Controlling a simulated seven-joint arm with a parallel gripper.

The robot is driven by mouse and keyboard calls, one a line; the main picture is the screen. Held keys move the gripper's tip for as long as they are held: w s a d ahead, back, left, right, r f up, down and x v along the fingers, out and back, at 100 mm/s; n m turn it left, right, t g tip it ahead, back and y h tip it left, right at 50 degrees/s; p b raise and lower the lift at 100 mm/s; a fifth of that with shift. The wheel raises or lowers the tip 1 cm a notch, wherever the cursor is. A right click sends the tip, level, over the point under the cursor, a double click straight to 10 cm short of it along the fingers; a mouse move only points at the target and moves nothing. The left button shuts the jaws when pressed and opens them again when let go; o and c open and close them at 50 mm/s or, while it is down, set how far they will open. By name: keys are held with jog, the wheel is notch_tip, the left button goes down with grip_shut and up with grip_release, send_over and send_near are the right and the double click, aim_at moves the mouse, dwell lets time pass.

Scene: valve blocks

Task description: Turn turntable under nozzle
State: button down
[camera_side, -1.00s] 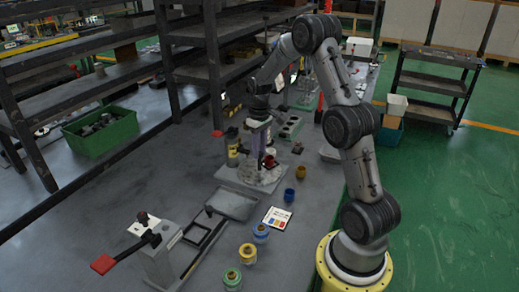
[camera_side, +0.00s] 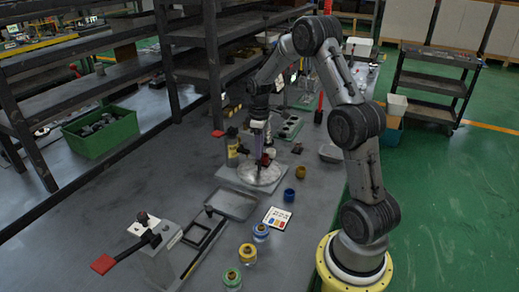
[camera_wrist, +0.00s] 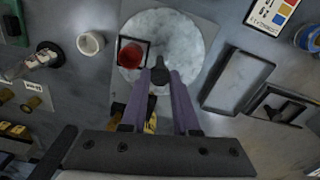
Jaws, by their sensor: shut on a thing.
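The turntable (camera_wrist: 185,35) is a pale round disc on a grey base plate, seen below my gripper in the wrist view. In the side view, the turntable (camera_side: 262,176) stands on the bench, in front of my gripper. A red round part (camera_wrist: 131,56) sits in a dark square frame on the left of the disc in the wrist view. My gripper (camera_wrist: 159,76) has long purple fingers shut on a dark knob (camera_wrist: 158,70) at the disc. In the side view, my gripper (camera_side: 257,160) reaches down to the disc. I cannot make out the nozzle clearly.
A yellow and black bottle-like unit (camera_side: 232,152) stands behind the disc on the left. A shallow grey tray (camera_side: 232,204) lies in front. A blue cup (camera_side: 289,195) and a brown-yellow cup (camera_side: 301,172) stand to the right. A colour card (camera_side: 277,217) lies nearby.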

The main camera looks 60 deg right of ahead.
jog(key=shift+r+n, duration=0.15)
jog(key=shift+n, duration=4.15)
jog(key=shift+w+n, duration=0.1)
jog(key=shift+n, duration=4.3)
jog(key=c, duration=0.7)
grip_release()
jog(key=shift+o, duration=0.2)
notch_tip(320, 180, up, 14)
